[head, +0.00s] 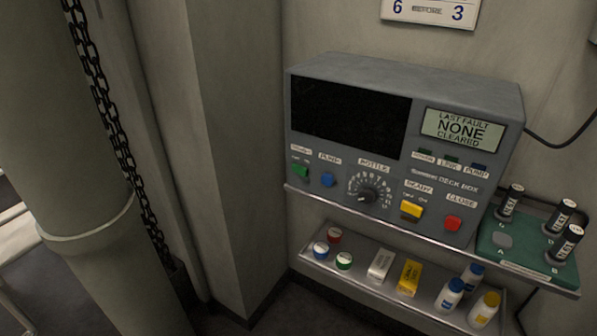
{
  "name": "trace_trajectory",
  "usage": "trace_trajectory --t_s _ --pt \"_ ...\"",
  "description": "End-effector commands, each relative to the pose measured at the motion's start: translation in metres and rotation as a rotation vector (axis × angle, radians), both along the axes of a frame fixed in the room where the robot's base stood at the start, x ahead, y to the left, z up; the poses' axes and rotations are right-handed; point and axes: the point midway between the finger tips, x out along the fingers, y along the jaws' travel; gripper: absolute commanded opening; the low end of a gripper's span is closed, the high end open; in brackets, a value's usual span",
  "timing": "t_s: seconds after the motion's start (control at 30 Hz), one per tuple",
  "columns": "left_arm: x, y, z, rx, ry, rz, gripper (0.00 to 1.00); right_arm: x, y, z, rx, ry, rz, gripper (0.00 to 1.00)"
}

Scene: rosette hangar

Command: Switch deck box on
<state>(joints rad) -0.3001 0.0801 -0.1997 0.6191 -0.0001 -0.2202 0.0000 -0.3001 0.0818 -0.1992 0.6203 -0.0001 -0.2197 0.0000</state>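The deck box (331,175) is a grey console on a metal shelf against the wall. Its large screen (349,118) is black. A small display (460,129) reads "LAST FAULT NONE CLEARED". A green switch (300,171) and a blue button (327,180) sit at the lower left of the front. A dial (368,196) is in the middle. A yellow switch (411,210) under "READY" and a red button (453,223) under "CLOSE" are at the right. Neither gripper is in view.
A green tray (511,243) with several black-handled pieces stands right of the box. The lower shelf (377,284) holds round caps, two small boxes and several bottles. A thick pipe (75,130) and a hanging chain (95,70) are at left.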

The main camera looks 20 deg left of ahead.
Motion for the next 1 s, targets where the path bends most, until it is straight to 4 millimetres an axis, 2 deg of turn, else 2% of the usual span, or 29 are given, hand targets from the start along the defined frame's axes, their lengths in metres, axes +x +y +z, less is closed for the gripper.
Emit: trace_trajectory --t_s 0.03,0.17,1.0 --pt "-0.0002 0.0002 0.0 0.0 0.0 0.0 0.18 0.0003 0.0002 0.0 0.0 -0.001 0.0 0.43" --pt "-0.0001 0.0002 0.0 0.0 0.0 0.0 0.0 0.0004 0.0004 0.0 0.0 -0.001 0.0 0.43" --pt "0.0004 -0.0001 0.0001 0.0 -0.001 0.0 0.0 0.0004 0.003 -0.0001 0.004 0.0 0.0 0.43"
